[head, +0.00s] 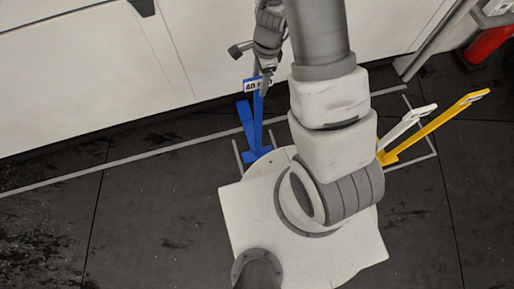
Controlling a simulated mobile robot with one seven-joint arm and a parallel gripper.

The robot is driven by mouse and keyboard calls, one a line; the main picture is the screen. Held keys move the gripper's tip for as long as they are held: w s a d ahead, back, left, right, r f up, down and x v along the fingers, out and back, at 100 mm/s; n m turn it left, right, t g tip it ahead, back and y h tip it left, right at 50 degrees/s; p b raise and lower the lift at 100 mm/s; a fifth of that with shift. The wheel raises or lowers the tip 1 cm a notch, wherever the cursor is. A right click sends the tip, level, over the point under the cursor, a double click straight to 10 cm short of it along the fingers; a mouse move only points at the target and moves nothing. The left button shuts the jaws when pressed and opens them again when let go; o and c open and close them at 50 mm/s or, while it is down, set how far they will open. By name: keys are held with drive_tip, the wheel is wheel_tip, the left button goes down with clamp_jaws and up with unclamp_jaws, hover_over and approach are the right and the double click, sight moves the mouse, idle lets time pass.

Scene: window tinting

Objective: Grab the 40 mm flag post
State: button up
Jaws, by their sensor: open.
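My gripper (266,85) is at the top of this post, close beside the label. The jaws are open. From this view I cannot tell whether the post is between the fingers or whether they touch it.
A white post (407,127) and a yellow post (437,125) lean to the right of my arm. A pale panelled surface (130,75) runs behind the posts. A red cylinder (490,45) is at the far right. Floor at the left (100,220) is clear.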

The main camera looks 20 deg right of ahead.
sight(257, 88)
drive_tip(key=f+b, duration=0.1)
drive_tip(key=f, duration=0.2)
drive_tip(key=f+b, duration=0.1)
drive_tip(key=f, duration=0.1)
drive_tip(key=shift+w+a+b, duration=0.15)
drive_tip(key=shift+a+b, duration=0.15)
drive_tip(key=shift+a, duration=0.05)
drive_tip(key=shift+r, duration=0.1)
clamp_jaws()
idle(0.9)
